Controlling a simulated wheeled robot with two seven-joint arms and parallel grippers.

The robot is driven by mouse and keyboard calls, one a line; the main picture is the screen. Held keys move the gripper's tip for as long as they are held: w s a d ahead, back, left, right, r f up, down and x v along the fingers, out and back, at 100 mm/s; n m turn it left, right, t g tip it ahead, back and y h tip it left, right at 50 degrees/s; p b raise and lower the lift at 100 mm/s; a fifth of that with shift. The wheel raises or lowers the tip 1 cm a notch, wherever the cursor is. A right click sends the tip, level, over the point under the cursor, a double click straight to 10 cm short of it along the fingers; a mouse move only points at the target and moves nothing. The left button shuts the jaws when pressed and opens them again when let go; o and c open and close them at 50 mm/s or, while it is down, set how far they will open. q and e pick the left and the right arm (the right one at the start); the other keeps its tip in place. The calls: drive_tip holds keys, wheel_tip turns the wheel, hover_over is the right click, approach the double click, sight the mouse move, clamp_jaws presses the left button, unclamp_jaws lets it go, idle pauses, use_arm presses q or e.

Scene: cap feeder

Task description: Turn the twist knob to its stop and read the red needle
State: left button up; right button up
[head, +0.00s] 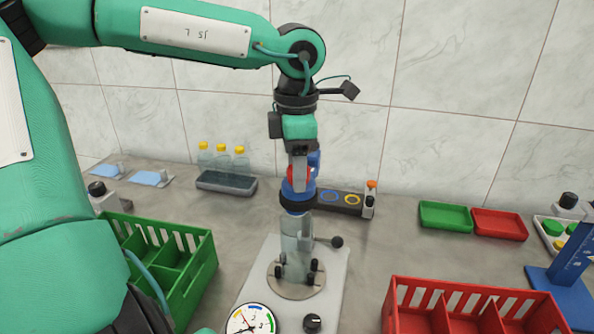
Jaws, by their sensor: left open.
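The twist knob (312,322) is small and black, on the light base plate at the bottom edge of the head view. Left of it is a round white dial (251,321) with coloured arcs, cut off by the bottom edge; its needle is too small to make out clearly. My left gripper (300,172) points down well above and behind the knob, apart from it. It is open, at the red and blue parts above the clear bottle (296,246); I cannot tell whether it touches them. My right gripper is out of view.
A green crate (204,258) is left, a red crate (398,300) right. A bottle tray (226,183) and small green (445,216) and red (499,224) trays stand near the wall.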

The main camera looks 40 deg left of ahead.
use_arm(q)
drive_tip(key=c, duration=0.9)
drive_tip(key=m+p, duration=0.1)
drive_tip(key=m, duration=0.4)
drive_tip(key=m+p, duration=0.1)
drive_tip(key=m, duration=0.3)
drive_tip(key=shift+m, duration=0.4)
drive_tip(key=o, duration=0.9)
